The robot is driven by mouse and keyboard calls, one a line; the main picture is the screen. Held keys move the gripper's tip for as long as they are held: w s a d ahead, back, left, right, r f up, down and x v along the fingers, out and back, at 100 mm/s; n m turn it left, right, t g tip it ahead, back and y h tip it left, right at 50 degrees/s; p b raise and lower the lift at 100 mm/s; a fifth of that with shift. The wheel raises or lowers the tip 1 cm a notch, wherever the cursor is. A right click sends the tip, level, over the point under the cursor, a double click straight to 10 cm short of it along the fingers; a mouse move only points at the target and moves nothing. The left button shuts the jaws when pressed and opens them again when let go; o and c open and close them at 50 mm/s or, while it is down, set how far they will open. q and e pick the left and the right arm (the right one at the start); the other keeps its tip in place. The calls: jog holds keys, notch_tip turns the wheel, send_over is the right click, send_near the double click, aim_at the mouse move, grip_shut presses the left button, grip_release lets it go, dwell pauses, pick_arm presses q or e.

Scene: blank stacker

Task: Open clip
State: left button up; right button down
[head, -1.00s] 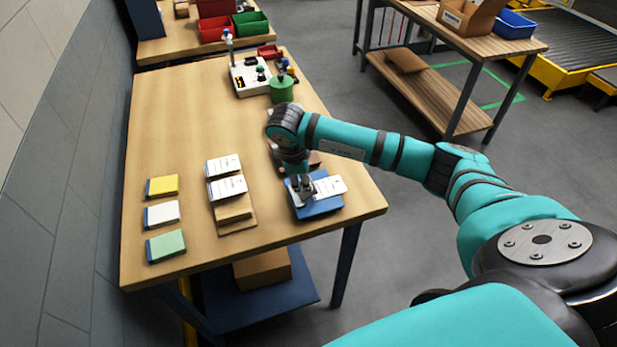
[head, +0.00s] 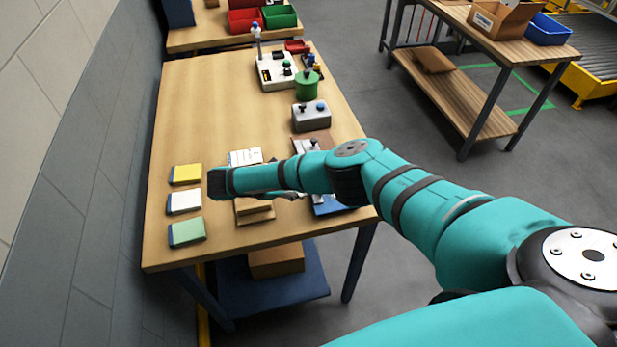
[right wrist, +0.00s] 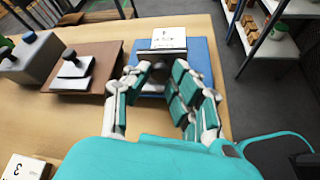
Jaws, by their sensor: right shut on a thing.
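A blue board (head: 328,208) lies near the table's right front corner, partly under my right arm. In the right wrist view the blue board (right wrist: 203,58) carries a white printed card (right wrist: 168,38) at its far end. My right gripper (right wrist: 160,78) is low over the board's near end, its fingers shut on the board's clip, which they mostly hide. In the head view my right gripper (head: 292,194) is largely covered by the forearm. A brown board with a silver clip (right wrist: 76,68) lies to the left in the right wrist view. My left gripper is not in view.
Yellow (head: 186,174), white (head: 184,202) and green (head: 187,232) pads line the table's left side. White cards (head: 245,157) and brown blanks (head: 254,208) lie under my forearm. The table's back left is clear.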

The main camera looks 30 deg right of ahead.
jog(key=shift+a+f+h, duration=0.3)
jog(key=shift+f+h, duration=0.1)
jog(key=shift+h, duration=0.5)
jog(key=c, duration=1.1)
grip_release()
jog(key=shift+c, duration=0.2)
jog(key=v, duration=0.7)
jog(key=shift+w+a, duration=0.15)
